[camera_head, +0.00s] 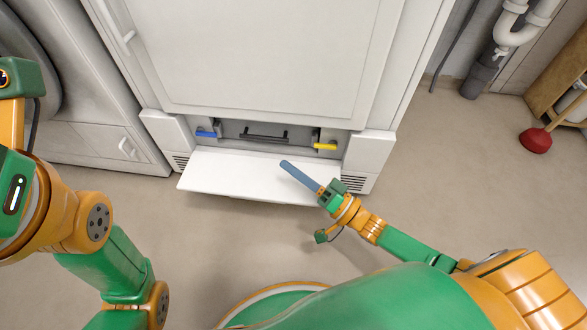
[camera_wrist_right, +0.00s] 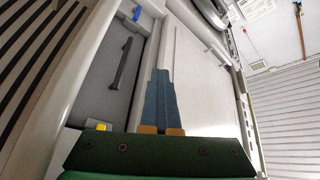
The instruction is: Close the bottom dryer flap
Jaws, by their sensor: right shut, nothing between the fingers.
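The bottom dryer flap (camera_head: 235,178) is a white panel folded down and open below the dryer door in the head view. Behind it is a grey recess with a black handle (camera_head: 263,136), a blue lever (camera_head: 206,134) and a yellow lever (camera_head: 325,146). My right gripper (camera_head: 285,164) is shut and empty, its blue-grey fingers over the right part of the flap, pointing toward the recess. I cannot tell whether they touch the flap. In the right wrist view the shut fingers (camera_wrist_right: 161,88) show beside the recess with the handle (camera_wrist_right: 119,64). My left gripper is out of view.
The white dryer door (camera_head: 255,55) above the recess is shut. A grey-white machine (camera_head: 85,90) stands at the left. A red plunger (camera_head: 536,140) and a wooden cabinet (camera_head: 560,70) are at the far right. The floor (camera_head: 225,250) before the flap is clear.

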